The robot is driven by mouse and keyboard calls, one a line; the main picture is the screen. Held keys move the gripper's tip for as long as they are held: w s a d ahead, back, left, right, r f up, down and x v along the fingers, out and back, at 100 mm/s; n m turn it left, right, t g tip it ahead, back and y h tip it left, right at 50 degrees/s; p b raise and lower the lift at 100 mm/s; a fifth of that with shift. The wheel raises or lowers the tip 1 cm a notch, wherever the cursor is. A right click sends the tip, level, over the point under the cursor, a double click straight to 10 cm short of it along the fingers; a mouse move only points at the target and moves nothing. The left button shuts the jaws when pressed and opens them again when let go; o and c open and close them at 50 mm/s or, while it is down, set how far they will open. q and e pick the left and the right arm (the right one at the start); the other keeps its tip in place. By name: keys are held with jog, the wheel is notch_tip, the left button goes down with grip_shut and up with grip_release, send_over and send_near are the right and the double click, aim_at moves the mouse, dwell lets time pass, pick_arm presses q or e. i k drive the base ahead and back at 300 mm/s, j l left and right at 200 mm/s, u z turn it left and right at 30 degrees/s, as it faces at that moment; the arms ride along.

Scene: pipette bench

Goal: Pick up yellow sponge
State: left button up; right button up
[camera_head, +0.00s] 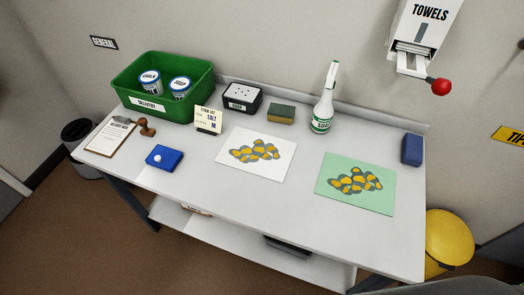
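A small block that looks like the sponge (281,114) lies flat at the back of the white table, left of the spray bottle. Its top is dark green and its front side is dull yellow. Nothing covers it from this view. Neither of my grippers is in view.
A black box (243,98) stands left of the sponge, and a spray bottle (322,112) stands to its right. A white sheet with yellow-grey blobs (228,160) lies in front. A green bin (198,106), a small sign (208,120) and a blue block (411,149) also stand on the table (250,205).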

aim_at(279, 113)
jog(key=i+j+z, duration=0.1)
jog(key=j, duration=0.4)
jog(key=i+j+z, duration=0.15)
jog(key=j, duration=0.35)
jog(key=j+z, duration=0.1)
jog(key=j, duration=0.4)
